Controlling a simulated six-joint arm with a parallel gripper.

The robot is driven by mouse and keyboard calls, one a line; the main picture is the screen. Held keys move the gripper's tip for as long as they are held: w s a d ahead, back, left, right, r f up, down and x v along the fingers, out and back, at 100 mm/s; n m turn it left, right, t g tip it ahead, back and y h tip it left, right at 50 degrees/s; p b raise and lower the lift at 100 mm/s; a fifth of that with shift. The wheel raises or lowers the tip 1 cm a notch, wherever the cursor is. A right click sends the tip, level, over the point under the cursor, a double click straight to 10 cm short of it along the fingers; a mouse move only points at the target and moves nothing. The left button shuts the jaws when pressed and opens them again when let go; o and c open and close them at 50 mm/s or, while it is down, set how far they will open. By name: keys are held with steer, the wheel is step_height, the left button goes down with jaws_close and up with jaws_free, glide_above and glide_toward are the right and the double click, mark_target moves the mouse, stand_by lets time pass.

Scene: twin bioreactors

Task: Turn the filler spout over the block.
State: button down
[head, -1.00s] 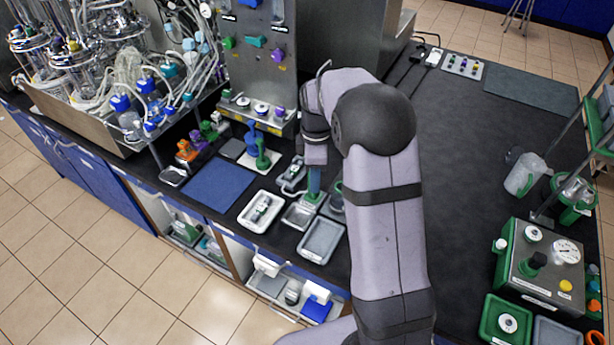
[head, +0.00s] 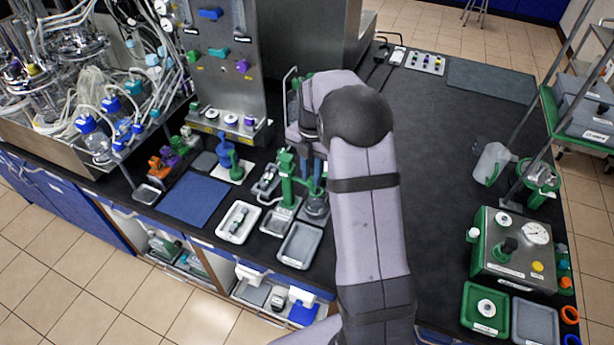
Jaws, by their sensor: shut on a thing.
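The filler is a green upright post (head: 286,178) on a small grey base (head: 279,219) in the middle of the bench front. My gripper (head: 312,182) is just right of the post, pointing down, with blue-grey fingers. It is shut on a green part that I take to be the filler spout (head: 312,187); the fingers and wrist hide most of it. A grey, round-looking piece (head: 316,207) sits below the fingers, right of the base. I cannot tell whether it is the block, or the height gap between it and the spout.
A grey tray (head: 299,261) lies in front of the filler, and a white tray (head: 224,232) to its left. A blue mat (head: 193,199) lies further left. Green and blue fittings (head: 229,158) stand behind.

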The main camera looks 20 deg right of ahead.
steer(key=shift+w+d+r+n, duration=0.1)
steer(key=shift+w+d+n, duration=0.45)
steer(key=shift+n, duration=0.45)
steer(key=c, duration=1.6)
jaws_free()
steer(key=shift+r+b, duration=1.2)
steer(key=shift+r, duration=2.45)
